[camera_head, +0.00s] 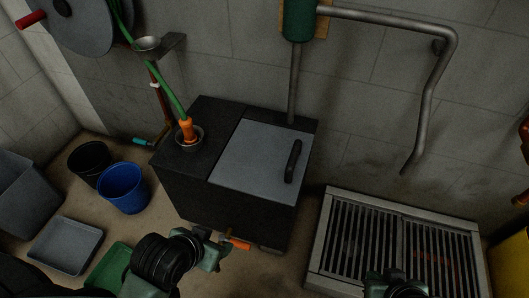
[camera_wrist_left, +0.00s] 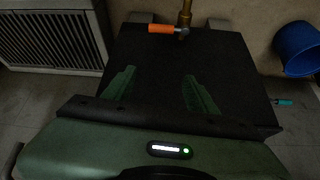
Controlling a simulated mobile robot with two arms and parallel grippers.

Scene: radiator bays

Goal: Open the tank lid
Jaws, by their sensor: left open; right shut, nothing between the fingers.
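The dark tank (camera_head: 185,195) stands against the wall. Its grey lid (camera_head: 250,165) lies flat and closed on the right part of the top, with a black bar handle (camera_head: 293,161) near its right edge. My left gripper (camera_head: 222,245) is low in front of the tank, below and apart from the lid. In the left wrist view its open fingers (camera_wrist_left: 160,88) have nothing between them, with the dark tank face (camera_wrist_left: 155,50) behind. My right gripper (camera_head: 395,284) is at the bottom edge in front of the floor grate, shut and partly cut off.
An orange-handled valve (camera_head: 238,243) sits low on the tank front, beside my left gripper. A green hose (camera_head: 165,88) ends in an orange nozzle (camera_head: 187,130) in the tank top. A blue bucket (camera_head: 123,187) and a black bucket (camera_head: 89,160) stand left; a slatted grate (camera_head: 398,250) lies right.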

